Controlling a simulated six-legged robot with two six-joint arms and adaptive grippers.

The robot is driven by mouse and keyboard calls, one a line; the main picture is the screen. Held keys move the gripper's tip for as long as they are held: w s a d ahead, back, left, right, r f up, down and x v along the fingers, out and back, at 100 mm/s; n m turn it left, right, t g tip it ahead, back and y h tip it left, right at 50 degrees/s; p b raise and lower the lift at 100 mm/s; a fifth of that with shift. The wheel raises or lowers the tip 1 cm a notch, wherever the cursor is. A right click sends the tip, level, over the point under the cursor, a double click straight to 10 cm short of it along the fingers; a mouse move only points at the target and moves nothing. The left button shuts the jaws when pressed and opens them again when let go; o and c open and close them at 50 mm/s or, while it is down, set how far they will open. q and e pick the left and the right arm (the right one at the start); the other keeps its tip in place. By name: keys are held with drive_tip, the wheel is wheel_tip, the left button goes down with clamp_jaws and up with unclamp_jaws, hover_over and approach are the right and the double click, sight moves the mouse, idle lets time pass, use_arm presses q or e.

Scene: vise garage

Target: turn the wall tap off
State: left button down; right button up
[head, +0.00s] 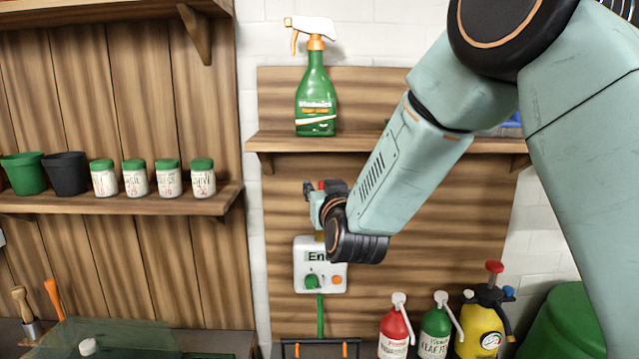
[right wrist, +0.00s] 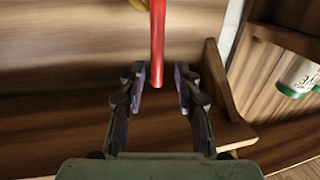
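The wall tap's long red lever (right wrist: 157,40) comes down from the top of the right wrist view, with a bit of brass (right wrist: 137,18) beside it. My right gripper (right wrist: 169,76) is open, and the lever's end lies between its two fingers, close to the left one. A gap shows on the lever's right side. In the head view my right gripper (head: 318,192) is in front of the wooden wall panel, above the white control box. It and my wrist hide most of the tap there; a small red part shows at the fingers. My left gripper is out of view.
The white box (head: 302,270) with green and orange knobs is just below my wrist. A shelf (head: 340,142) with a green spray bottle (head: 316,100) is above. Red (head: 395,335) and green (head: 436,330) bottles and a yellow sprayer (head: 482,325) stand at lower right.

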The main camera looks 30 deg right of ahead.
drive_tip(key=shift+w+d, duration=0.15)
drive_tip(key=shift+w, duration=0.25)
drive_tip(key=shift+w+d, duration=0.15)
drive_tip(key=shift+d, duration=0.15)
drive_tip(key=shift+a, duration=0.1)
drive_tip(key=shift+w+a, duration=0.15)
drive_tip(key=c, duration=0.3)
clamp_jaws()
